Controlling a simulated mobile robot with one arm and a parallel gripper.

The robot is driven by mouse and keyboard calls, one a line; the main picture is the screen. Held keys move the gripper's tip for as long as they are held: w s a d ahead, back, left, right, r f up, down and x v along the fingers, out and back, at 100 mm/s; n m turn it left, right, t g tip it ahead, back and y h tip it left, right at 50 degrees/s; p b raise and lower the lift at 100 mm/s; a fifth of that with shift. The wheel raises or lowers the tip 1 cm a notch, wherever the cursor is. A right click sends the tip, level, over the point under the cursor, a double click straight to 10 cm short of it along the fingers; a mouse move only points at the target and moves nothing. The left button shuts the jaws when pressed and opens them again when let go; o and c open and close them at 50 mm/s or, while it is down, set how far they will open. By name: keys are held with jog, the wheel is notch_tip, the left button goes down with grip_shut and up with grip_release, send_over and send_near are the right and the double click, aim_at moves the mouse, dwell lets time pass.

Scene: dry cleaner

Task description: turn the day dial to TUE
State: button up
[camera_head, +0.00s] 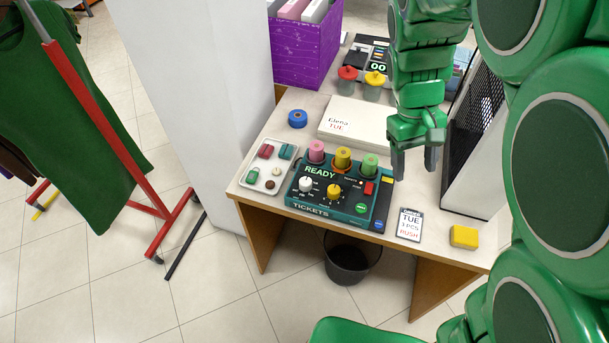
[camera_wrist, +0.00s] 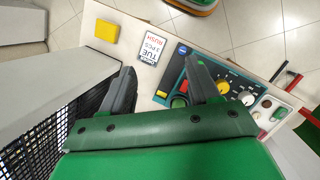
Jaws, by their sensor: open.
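A dark green ticket machine (camera_head: 345,218) stands on the counter; its front reads TICKETS and its display reads READY. Its sloped panel has a white dial (camera_head: 306,185) and a yellow dial (camera_head: 334,191); the markings around them are too small to read. The yellow dial (camera_wrist: 223,87) and the white dial (camera_wrist: 247,98) also show in the wrist view, right of the fingers. My gripper (camera_head: 414,164) is open and empty above the counter, right of the machine and apart from it. One finger overlaps part of the machine in the wrist view (camera_wrist: 155,82).
A card reading TUE, 3 PCS, RUSH (camera_head: 410,225) and a yellow block (camera_head: 464,237) lie right of the machine. Pink, yellow and green rolls (camera_head: 342,157) stand at its back. A small tray (camera_head: 263,187) sits left. A black mesh panel (camera_head: 470,125) rises right of my gripper.

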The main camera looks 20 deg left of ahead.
jog(key=w+a+f+n, duration=0.2)
jog(key=a, duration=0.4)
jog(key=w+a+f+n, duration=0.2)
jog(key=a+f, duration=0.1)
jog(key=a, duration=0.3)
jog(key=n+t+h, duration=0.2)
jog(key=n, duration=0.3)
send_near(306, 181)
jog(key=shift+g, duration=0.3)
jog(key=shift+w+x, duration=0.2)
jog(key=shift+x, duration=4.2)
jog(key=shift+c, duration=0.3)
jog(key=c, duration=1)
